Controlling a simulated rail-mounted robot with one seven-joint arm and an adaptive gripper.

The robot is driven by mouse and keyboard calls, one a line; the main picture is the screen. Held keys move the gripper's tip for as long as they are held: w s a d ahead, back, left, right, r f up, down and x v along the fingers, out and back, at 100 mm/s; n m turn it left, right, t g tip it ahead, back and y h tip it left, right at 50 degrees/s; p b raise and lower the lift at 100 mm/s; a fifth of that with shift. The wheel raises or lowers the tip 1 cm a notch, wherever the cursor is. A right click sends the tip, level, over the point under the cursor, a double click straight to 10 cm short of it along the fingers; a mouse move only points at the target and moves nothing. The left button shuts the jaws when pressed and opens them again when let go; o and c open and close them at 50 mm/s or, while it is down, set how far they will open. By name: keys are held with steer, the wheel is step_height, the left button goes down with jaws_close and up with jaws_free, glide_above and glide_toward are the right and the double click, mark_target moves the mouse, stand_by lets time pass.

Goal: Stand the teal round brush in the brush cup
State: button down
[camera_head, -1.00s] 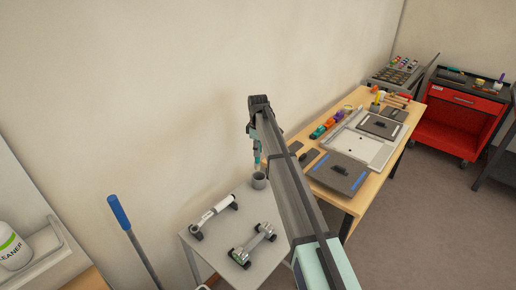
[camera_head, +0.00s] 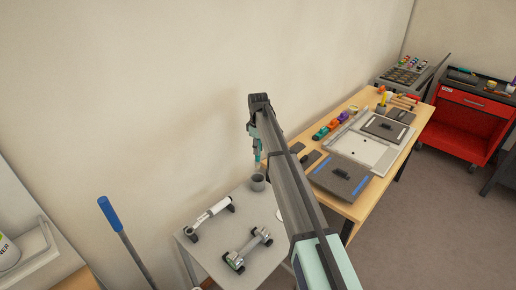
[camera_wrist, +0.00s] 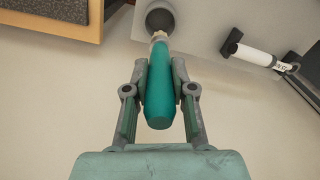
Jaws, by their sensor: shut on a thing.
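My gripper (camera_wrist: 160,105) is shut on the teal round brush (camera_wrist: 160,85) in the wrist view. The brush's thick teal handle is between the fingers, and its pale tip points toward the brush cup (camera_wrist: 160,18). In the head view the teal brush (camera_head: 257,157) hangs roughly upright below my arm's end, with its lower end just above the grey brush cup (camera_head: 258,182). The cup stands near the back corner of the small grey table. I cannot tell whether the tip is inside the cup's rim.
The small grey table (camera_head: 200,260) also holds a white-tubed tool on a stand (camera_head: 212,215) and a grey roller-like tool (camera_head: 247,250). A wooden workbench (camera_head: 340,207) with several tools is to the right. A blue-handled pole (camera_head: 110,215) stands at left.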

mark_target(258, 157)
steer(key=shift+f+b, duration=1)
steer(key=shift+f, duration=1.75)
step_height(258, 157, down, 7)
steer(key=b, duration=0.2)
steer(key=shift+b, duration=0.3)
stand_by(2.0)
steer(key=c, duration=0.9)
jaws_free()
step_height(258, 157, up, 12)
